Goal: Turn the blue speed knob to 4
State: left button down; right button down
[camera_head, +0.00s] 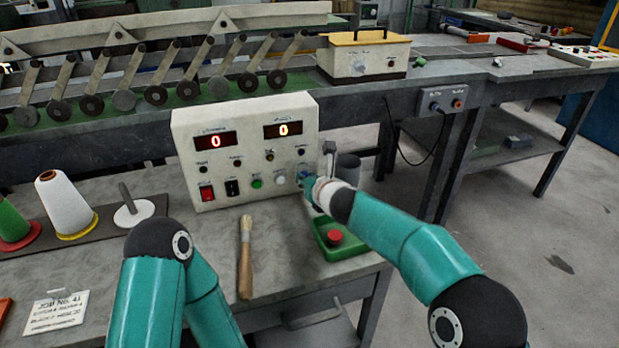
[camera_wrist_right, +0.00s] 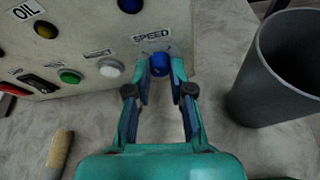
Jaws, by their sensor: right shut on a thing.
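The blue speed knob (camera_wrist_right: 160,66) sits on the lower right of the cream control panel (camera_head: 247,150), under a label reading SPEED. In the right wrist view my right gripper (camera_wrist_right: 160,72) has its two fingertips on either side of the knob, shut on it. In the head view the right gripper (camera_head: 309,186) reaches the panel's lower right corner and mostly hides the knob (camera_head: 303,175). The knob's number marks are too small to read. Two red displays on the panel show 0. My left arm is at the lower left, and its gripper is not visible.
A grey cup (camera_wrist_right: 283,70) stands right of the panel, close to the right gripper. A green tray (camera_head: 345,251) with a red button lies below the right forearm. A brush (camera_head: 245,262) lies on the bench before the panel. A white thread cone (camera_head: 64,204) stands left.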

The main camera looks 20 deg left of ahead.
jog(key=shift+w+d+r+m+y+p, duration=0.25)
jog(key=shift+m+y, duration=0.25)
jog(key=shift+m, duration=0.3)
jog(key=shift+g, duration=0.3)
jog(key=c, duration=1.2)
grip_release()
jog(key=shift+f, duration=0.1)
jog(key=shift+o, duration=0.9)
jog(key=shift+a+f, duration=0.1)
